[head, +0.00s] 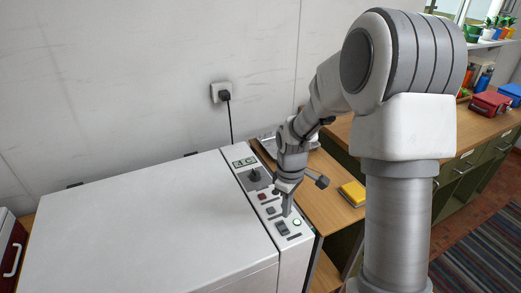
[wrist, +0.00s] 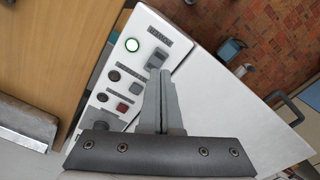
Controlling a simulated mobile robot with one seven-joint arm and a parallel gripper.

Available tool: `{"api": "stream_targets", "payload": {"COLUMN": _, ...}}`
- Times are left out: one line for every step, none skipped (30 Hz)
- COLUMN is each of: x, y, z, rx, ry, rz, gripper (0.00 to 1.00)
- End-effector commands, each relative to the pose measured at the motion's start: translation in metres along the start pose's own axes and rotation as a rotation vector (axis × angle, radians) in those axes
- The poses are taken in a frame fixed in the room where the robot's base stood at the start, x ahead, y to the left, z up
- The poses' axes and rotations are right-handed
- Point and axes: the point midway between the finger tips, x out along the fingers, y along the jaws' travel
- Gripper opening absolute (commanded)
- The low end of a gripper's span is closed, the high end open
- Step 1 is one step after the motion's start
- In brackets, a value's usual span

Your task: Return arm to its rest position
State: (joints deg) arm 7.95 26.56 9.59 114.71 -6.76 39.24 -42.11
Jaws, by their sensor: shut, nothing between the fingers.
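My gripper (head: 288,210) is at the end of my bent arm, low over the control panel (head: 247,187) of a white tub-like appliance (head: 140,225). Its fingers are shut together with nothing between them. In the wrist view, the fingertips (wrist: 161,74) point at the panel, just beside a grey rocker switch (wrist: 157,58). I cannot tell whether they touch it. A round button (wrist: 132,45) beside the switch glows green; it also shows in the head view (head: 297,222). A red button (head: 262,196) and a dark knob (head: 254,175) are farther back on the panel.
A wooden counter (head: 335,205) adjoins the appliance on the right, with a yellow sponge-like block (head: 353,193) and a metal tray on it. A wall socket (head: 221,92) with a plug and cord is behind. Red boxes (head: 490,104) stand on the far counter. The appliance's top is clear.

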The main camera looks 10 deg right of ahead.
Motion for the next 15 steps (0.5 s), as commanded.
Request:
{"api": "stream_targets", "payload": {"x": -0.001, "y": 0.0, "z": 0.0, "rx": 0.001, "ry": 0.0, "rz": 0.001, "gripper": 0.0}}
{"api": "stream_targets", "payload": {"x": -0.002, "y": 0.0, "z": 0.0, "rx": 0.003, "ry": 0.001, "rz": 0.003, "gripper": 0.0}}
{"api": "stream_targets", "payload": {"x": -0.005, "y": 0.0, "z": 0.001, "rx": 0.008, "ry": 0.003, "rz": 0.007, "gripper": 0.0}}
{"api": "stream_targets", "payload": {"x": -0.009, "y": -0.001, "z": 0.001, "rx": 0.015, "ry": 0.005, "rz": 0.011, "gripper": 0.0}}
{"api": "stream_targets", "payload": {"x": -0.013, "y": -0.001, "z": 0.002, "rx": 0.024, "ry": 0.007, "rz": 0.017, "gripper": 0.0}}
{"api": "stream_targets", "payload": {"x": -0.022, "y": -0.003, "z": 0.004, "rx": 0.039, "ry": 0.012, "rz": 0.028, "gripper": 0.0}}
{"api": "stream_targets", "payload": {"x": -0.029, "y": -0.004, "z": 0.006, "rx": 0.053, "ry": 0.016, "rz": 0.036, "gripper": 0.0}}
{"api": "stream_targets", "payload": {"x": -0.037, "y": -0.006, "z": 0.008, "rx": 0.07, "ry": 0.021, "rz": 0.046, "gripper": 0.0}}
{"api": "stream_targets", "payload": {"x": -0.049, "y": -0.009, "z": 0.011, "rx": 0.095, "ry": 0.03, "rz": 0.062, "gripper": 0.0}}
{"api": "stream_targets", "payload": {"x": -0.058, "y": -0.011, "z": 0.013, "rx": 0.115, "ry": 0.037, "rz": 0.073, "gripper": 0.0}}
{"api": "stream_targets", "payload": {"x": -0.068, "y": -0.014, "z": 0.016, "rx": 0.137, "ry": 0.045, "rz": 0.085, "gripper": 0.0}}
{"api": "stream_targets", "payload": {"x": -0.08, "y": -0.018, "z": 0.021, "rx": 0.167, "ry": 0.055, "rz": 0.099, "gripper": 0.0}}
{"api": "stream_targets", "payload": {"x": -0.088, "y": -0.021, "z": 0.024, "rx": 0.189, "ry": 0.064, "rz": 0.11, "gripper": 0.0}}
{"api": "stream_targets", "payload": {"x": -0.097, "y": -0.024, "z": 0.027, "rx": 0.212, "ry": 0.072, "rz": 0.119, "gripper": 0.0}}
{"api": "stream_targets", "payload": {"x": -0.107, "y": -0.029, "z": 0.032, "rx": 0.242, "ry": 0.086, "rz": 0.132, "gripper": 0.0}}
